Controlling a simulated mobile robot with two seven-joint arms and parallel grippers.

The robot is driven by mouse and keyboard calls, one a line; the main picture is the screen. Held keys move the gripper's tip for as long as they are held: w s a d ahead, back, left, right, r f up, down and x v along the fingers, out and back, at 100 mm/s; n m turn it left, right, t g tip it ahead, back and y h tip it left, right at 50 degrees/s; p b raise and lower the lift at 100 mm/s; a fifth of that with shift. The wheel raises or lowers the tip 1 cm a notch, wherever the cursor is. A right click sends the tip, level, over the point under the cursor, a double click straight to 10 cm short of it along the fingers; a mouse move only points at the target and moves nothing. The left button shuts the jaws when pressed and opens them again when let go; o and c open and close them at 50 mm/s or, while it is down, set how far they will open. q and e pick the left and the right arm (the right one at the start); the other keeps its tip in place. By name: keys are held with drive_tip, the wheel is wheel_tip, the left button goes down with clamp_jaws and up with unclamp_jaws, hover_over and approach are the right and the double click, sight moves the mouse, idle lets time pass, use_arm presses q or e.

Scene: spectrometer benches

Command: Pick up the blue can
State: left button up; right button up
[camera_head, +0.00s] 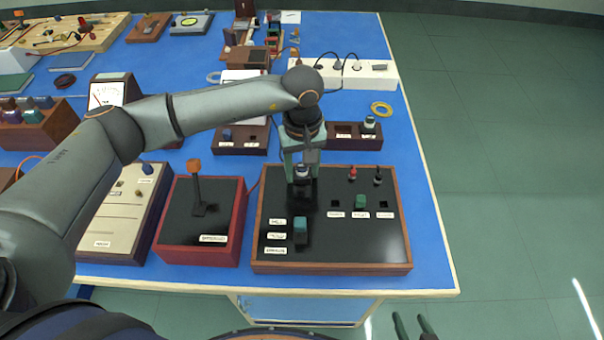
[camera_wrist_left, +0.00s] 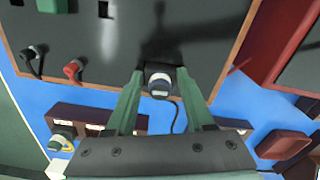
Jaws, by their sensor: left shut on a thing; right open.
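The blue can (camera_head: 302,172) is a small cylinder with a pale band and a dark top. It is over the back left part of the black panel with a wooden frame (camera_head: 334,265). My left gripper (camera_head: 302,180) is shut on it. My right gripper (camera_head: 413,328) is open and empty at the bottom edge, in front of the table.
The panel carries a teal block (camera_head: 300,230), a green knob (camera_head: 361,202) and red and black plugs. A red box with an orange-tipped lever (camera_head: 194,166) stands left. Behind is a wooden rack (camera_head: 343,141) with another small can (camera_head: 369,124). Blue table is bare at right.

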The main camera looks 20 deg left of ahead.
use_arm(q)
clamp_jaws()
drive_tip(key=shift+r, duration=0.1)
